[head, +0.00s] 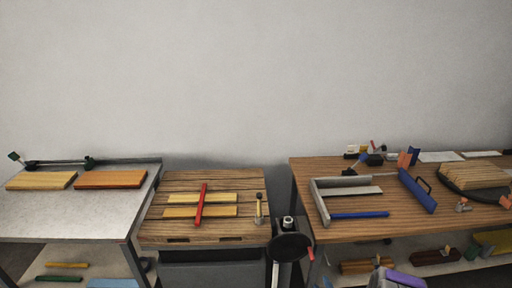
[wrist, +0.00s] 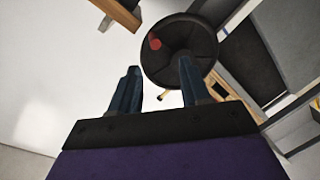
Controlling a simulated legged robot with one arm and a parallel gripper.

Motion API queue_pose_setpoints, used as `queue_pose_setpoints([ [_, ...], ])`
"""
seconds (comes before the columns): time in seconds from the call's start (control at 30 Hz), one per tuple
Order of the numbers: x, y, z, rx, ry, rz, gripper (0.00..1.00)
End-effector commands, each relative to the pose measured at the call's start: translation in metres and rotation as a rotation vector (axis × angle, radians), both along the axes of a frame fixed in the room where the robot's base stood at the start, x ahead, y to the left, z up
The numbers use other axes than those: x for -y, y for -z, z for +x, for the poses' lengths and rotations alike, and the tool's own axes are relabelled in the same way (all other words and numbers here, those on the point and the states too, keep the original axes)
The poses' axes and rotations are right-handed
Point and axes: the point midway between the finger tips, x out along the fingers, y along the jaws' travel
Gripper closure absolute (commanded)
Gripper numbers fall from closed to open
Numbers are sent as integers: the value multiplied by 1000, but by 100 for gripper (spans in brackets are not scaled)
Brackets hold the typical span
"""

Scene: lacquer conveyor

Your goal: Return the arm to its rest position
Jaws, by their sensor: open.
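My gripper (wrist: 159,66) shows in the wrist view with its two dark blue fingers apart and nothing held between them. A black round disc (wrist: 180,50) with a red knob (wrist: 155,41) lies beyond the fingertips, partly behind the right finger. I cannot tell the gap between them. In the head view, a purple and grey part of my arm (head: 400,279) shows at the bottom edge, right of centre. The fingers are not clear there.
A black disc (head: 291,247) on a stand fills the gap between the wooden workbench (head: 180,230) and the right table (head: 300,170). The right table holds a grey frame (head: 318,205) and a blue tool (head: 417,191). A grey table (head: 90,220) with boards stands left.

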Motion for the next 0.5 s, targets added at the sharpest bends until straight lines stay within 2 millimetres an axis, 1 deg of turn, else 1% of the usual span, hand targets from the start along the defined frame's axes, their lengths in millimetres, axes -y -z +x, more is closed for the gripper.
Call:
queue_pose_setpoints([
  [0.03, 2, -9, 10, -33, -13, -11, 54],
  [0.2, 10, -28, 27, -187, -27, -26, 54],
  [0.27, 13, -35, 31, -242, -23, -29, 54],
  [0.37, 17, -51, 36, -325, -7, -33, 54],
  [0.47, 21, -68, 37, -408, 19, -29, 54],
  [0.5, 23, -76, 37, -439, 32, -28, 54],
])
